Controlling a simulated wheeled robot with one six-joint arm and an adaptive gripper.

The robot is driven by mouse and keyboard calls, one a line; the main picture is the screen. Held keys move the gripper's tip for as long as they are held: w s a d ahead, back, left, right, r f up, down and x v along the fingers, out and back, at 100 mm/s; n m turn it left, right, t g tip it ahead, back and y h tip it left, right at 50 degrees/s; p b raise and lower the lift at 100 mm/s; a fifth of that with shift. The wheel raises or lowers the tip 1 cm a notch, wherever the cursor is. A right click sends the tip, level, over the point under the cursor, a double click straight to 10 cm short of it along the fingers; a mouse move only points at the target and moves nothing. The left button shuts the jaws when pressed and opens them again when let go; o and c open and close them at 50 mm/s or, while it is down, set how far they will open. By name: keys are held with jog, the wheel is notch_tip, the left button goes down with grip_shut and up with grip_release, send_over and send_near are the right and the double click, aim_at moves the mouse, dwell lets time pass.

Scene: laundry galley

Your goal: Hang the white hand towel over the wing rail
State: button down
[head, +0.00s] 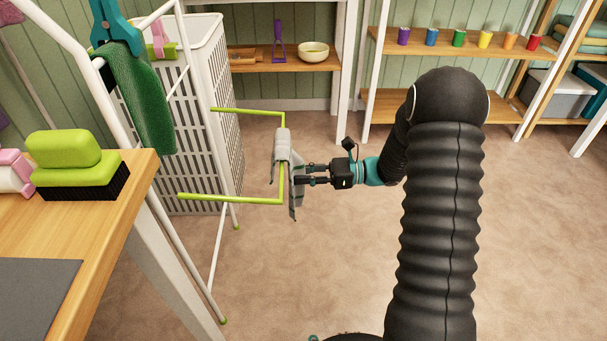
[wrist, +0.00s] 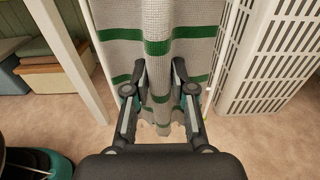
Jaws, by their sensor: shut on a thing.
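The white hand towel (head: 283,146) hangs draped over the outer bar of the lime-green wing rail (head: 235,199), with its lower part reaching below the bar. In the wrist view the towel (wrist: 200,62) shows green stripes and a bunched vertical fold. My gripper (head: 303,174) is at the towel's right side, beside the rail. In the wrist view my gripper (wrist: 158,85) has its fingers closed on the fold. The towel hides part of the bar, and its far side is hidden in the head view.
A white drying rack (head: 112,97) with a dark green towel (head: 142,95) and a teal clip (head: 113,25) stands left. A white slatted basket (head: 190,75) is behind the rail. A wooden table (head: 110,220) holds a green brush (head: 75,160). Floor below the towel is clear.

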jog(key=shift+f, duration=0.5)
dwell(0.7)
